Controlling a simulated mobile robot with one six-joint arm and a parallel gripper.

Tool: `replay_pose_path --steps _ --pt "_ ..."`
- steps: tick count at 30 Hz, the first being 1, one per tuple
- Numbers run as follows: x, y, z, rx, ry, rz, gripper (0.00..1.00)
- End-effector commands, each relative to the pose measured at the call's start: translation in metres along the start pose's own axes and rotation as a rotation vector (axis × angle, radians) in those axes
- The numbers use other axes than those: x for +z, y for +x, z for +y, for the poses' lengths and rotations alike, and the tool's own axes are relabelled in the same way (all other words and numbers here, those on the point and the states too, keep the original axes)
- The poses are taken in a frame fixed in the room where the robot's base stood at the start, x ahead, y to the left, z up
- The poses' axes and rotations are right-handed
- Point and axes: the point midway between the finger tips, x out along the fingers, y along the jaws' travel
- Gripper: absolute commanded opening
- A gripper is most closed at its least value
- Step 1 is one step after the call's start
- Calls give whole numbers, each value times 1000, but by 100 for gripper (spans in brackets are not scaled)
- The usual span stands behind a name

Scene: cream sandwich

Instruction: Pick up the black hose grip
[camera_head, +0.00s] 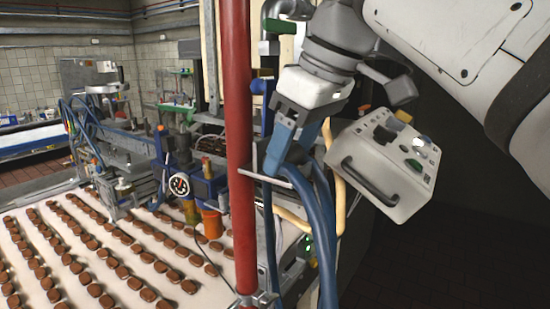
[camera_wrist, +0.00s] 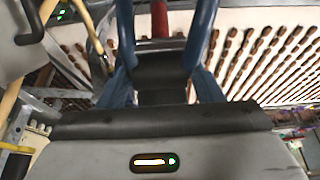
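My gripper (camera_head: 286,152) reaches down from the upper right in the head view, just right of the red pole, with its blue fingers near the thick blue hoses (camera_head: 322,215). In the wrist view my gripper's blue fingers (camera_wrist: 163,88) stand apart. A dark block (camera_wrist: 165,62) shows between them and looks like the black hose grip; I cannot tell whether the fingers touch it. Blue hoses (camera_wrist: 204,28) show beyond it on both sides. In the head view the black grip cannot be made out behind the fingers.
The red pole (camera_head: 238,130) stands close left of my gripper. A metal bracket (camera_head: 266,177) is beside the fingertips. A tilted control box (camera_head: 380,165) with a black handle is close right. Yellow hose (camera_head: 338,205) runs nearby. The conveyor (camera_head: 90,225) with brown biscuits lies left.

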Motion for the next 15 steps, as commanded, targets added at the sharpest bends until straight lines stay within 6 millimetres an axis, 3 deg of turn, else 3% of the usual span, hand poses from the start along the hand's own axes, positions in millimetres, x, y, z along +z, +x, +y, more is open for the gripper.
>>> replay_pose_path --steps 11,15 --pt "0 0 0 0 1 0 28" --pt "0 0 0 1 1 0 27"
